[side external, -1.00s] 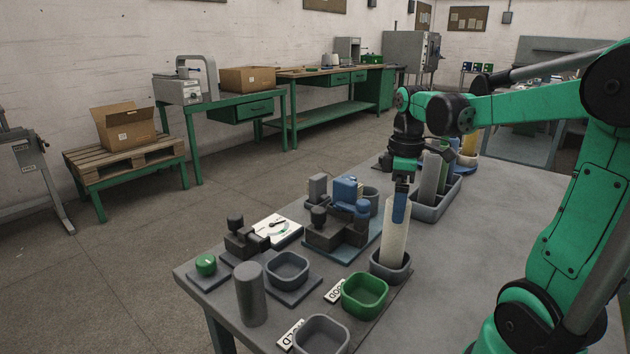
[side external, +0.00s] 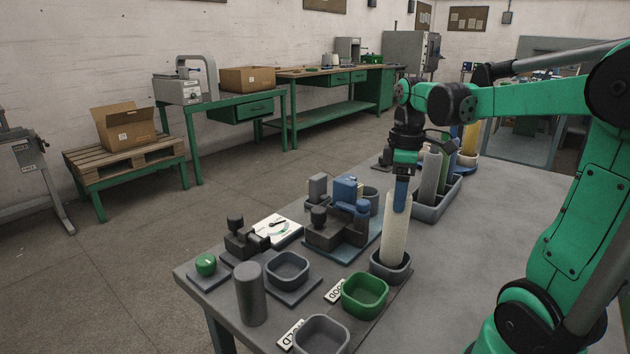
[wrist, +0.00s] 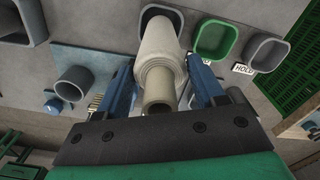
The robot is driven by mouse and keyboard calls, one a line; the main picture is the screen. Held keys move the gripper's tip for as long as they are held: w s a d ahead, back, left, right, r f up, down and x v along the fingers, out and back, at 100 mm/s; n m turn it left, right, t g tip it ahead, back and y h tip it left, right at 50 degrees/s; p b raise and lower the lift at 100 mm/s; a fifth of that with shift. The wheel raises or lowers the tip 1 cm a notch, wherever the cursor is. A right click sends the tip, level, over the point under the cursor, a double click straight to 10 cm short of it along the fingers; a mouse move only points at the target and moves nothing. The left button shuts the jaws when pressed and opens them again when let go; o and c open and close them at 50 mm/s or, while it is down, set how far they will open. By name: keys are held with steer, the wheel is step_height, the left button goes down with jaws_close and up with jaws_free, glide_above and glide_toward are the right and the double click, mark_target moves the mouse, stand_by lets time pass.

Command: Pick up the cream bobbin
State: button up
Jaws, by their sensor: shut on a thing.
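The cream bobbin (side external: 394,232) stands upright with its lower end in a small grey cup (side external: 391,271) on the table's near part. My gripper (side external: 401,196) comes down from above and its blue fingers are shut on the top of the bobbin. In the wrist view the bobbin (wrist: 160,62) lies between the two blue fingers, with the grey cup (wrist: 178,14) around its far end. The bobbin's bottom is hidden inside the cup.
A green bin (side external: 364,296) and a grey bin (side external: 321,336) stand in front of the cup, near GOOD and HOLD labels. A grey and blue fixture (side external: 340,228) is to the left. A tray (side external: 437,205) with upright bobbins is behind. Table at right is clear.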

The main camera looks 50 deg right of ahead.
step_height(320, 180, up, 19)
steer(key=shift+f, duration=0.15)
stand_by(0.5)
steer(key=w+a+f+n, duration=0.4)
steer(key=w+a+f, duration=0.9)
steer(key=w+a, duration=0.1)
steer(key=shift+f, duration=0.2)
stand_by(0.9)
steer(key=shift+f, duration=1.45)
